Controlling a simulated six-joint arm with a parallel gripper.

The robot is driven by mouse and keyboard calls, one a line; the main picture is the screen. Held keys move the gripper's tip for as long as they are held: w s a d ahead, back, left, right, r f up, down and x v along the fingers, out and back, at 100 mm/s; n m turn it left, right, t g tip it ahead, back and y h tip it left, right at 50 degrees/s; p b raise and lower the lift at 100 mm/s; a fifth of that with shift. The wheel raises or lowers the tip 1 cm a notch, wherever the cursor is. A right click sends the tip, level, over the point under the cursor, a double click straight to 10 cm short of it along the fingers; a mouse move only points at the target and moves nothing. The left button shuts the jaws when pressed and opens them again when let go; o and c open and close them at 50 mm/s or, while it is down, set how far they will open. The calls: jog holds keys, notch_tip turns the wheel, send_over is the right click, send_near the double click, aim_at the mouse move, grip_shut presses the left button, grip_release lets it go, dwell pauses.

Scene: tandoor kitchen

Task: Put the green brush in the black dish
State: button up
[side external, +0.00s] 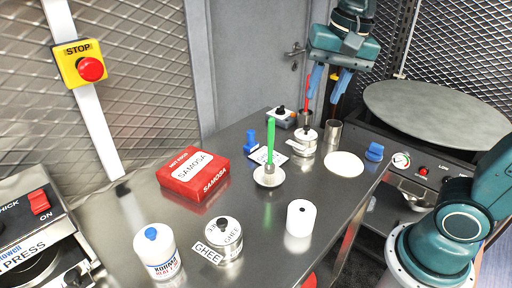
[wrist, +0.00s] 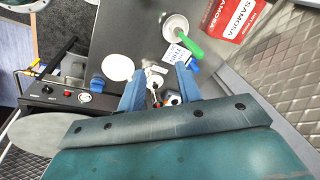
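My gripper (side external: 327,88) is at the back right of the table, above the small jars, to the right of the brush and higher. Its blue fingers are apart in the wrist view (wrist: 160,88), with nothing held between them.
Near the brush are a label card, a blue item and a lidded pot (side external: 303,146). A metal cup (side external: 332,131) and thin upright sticks stand below my gripper. A red samosa box (side external: 194,174) lies left; a white roll (side external: 300,217) and ghee pot (side external: 224,240) stand in front.

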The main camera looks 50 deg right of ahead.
jog(key=s+f+n+t, duration=0.1)
jog(key=s+f+n, duration=0.1)
jog(key=s+n, duration=0.2)
jog(key=s+d+f+n+t, duration=0.1)
jog(key=s+f+n+t, duration=0.1)
jog(key=s+n, duration=0.3)
jog(key=shift+s+d+f+n, duration=0.3)
jog(key=shift+s+f, duration=0.2)
jog(key=shift+s, duration=0.55)
